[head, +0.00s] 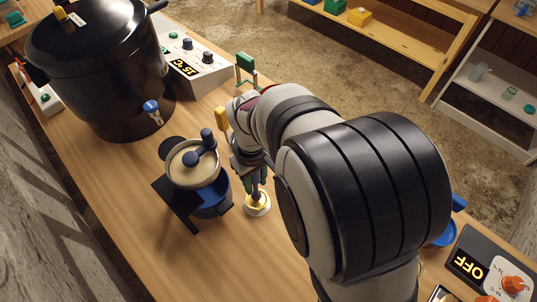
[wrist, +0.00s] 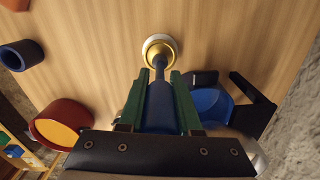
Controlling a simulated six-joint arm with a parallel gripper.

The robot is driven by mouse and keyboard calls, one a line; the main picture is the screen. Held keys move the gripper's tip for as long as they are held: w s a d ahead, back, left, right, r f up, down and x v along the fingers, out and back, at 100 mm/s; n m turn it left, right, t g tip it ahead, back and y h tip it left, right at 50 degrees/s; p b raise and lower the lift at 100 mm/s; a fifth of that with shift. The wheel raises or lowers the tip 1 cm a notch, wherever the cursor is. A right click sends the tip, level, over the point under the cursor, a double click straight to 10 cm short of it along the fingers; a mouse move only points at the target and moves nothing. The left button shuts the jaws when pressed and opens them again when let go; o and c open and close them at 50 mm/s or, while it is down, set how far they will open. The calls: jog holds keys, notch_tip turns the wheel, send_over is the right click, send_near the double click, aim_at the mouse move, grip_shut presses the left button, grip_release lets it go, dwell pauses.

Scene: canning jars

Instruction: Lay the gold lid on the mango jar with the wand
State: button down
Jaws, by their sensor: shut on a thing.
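My gripper (wrist: 160,105), with green fingers, is shut on the blue wand (wrist: 159,100), which points down and away from the wrist. The round gold lid (wrist: 153,50) is at the wand's tip, over a white round piece whose rim shows around it. The lid also shows in the head view (head: 257,199), low over the table below my gripper (head: 255,178). I cannot tell whether the lid is held by the tip or rests on the white piece. I cannot make out the mango jar for certain.
A black pot (head: 95,60) stands at the back left beside a white control box (head: 195,68). A blue-based mill (head: 192,170) stands just left of my gripper. In the wrist view, a red vessel with an orange inside (wrist: 45,120) and a blue ring (wrist: 17,55) are at the left.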

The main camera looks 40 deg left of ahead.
jog(key=shift+f, duration=1)
dwell(0.7)
dwell(0.3)
jog(key=shift+r, duration=4.05)
jog(key=w+d+r, duration=0.2)
jog(key=w+d, duration=0.1)
jog(key=d, duration=0.4)
jog(key=w+d+r, duration=0.2)
jog(key=w+d, duration=0.1)
jog(key=d, duration=0.5)
jog(key=w+d+r, duration=0.2)
jog(key=w+d, duration=0.1)
jog(key=d, duration=0.5)
jog(key=shift+w+d+r, duration=0.25)
jog(key=shift+w+r, duration=0.05)
jog(key=shift+r, duration=0.1)
jog(key=shift+f, duration=2.55)
